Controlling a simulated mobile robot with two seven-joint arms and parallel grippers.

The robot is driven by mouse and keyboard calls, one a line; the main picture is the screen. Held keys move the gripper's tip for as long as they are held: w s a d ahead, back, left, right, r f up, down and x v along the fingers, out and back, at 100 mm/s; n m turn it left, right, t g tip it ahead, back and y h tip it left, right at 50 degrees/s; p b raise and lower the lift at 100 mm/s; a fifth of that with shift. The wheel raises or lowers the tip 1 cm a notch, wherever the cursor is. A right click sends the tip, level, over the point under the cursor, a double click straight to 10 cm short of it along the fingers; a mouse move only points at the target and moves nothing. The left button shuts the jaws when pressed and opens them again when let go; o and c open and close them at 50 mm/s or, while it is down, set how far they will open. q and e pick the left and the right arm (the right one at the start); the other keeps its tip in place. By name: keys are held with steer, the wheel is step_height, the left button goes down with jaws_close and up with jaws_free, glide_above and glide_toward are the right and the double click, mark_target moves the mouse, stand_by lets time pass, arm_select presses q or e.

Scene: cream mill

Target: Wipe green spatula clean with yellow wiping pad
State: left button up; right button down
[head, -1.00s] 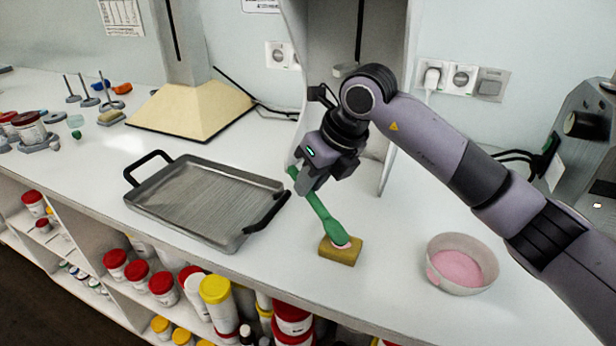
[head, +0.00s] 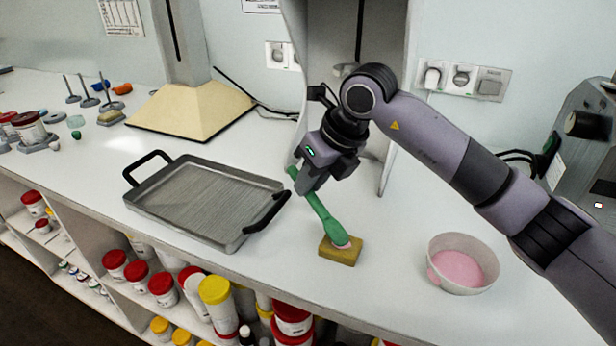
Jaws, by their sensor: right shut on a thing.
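My right gripper (head: 312,185) is shut on the green spatula (head: 324,217), high on its handle. The spatula slants down to the right, and its head rests on or just over the yellow wiping pad (head: 340,256). A bit of pink cream shows at the spatula head above the pad; I cannot tell exactly how much is on it. The pad lies flat on the white counter near its front edge. My left gripper is not in view.
A metal tray (head: 160,203) with black handles stands left of the pad. A white bowl (head: 486,281) of pink cream (head: 458,267) stands to the right. Between pad and bowl the counter (head: 393,245) is clear. Open shelves with several jars lie below the front edge.

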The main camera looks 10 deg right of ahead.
steer(key=shift+w+a, duration=0.1)
steer(key=shift+w+a, duration=0.3)
steer(key=shift+w, duration=0.3)
steer(key=shift+s+d, duration=0.15)
steer(key=shift+s+d, duration=0.25)
steer(key=shift+s, duration=0.35)
steer(key=shift+r, duration=0.1)
steer(key=shift+r+p, duration=1.7)
steer(key=shift+r, duration=1.25)
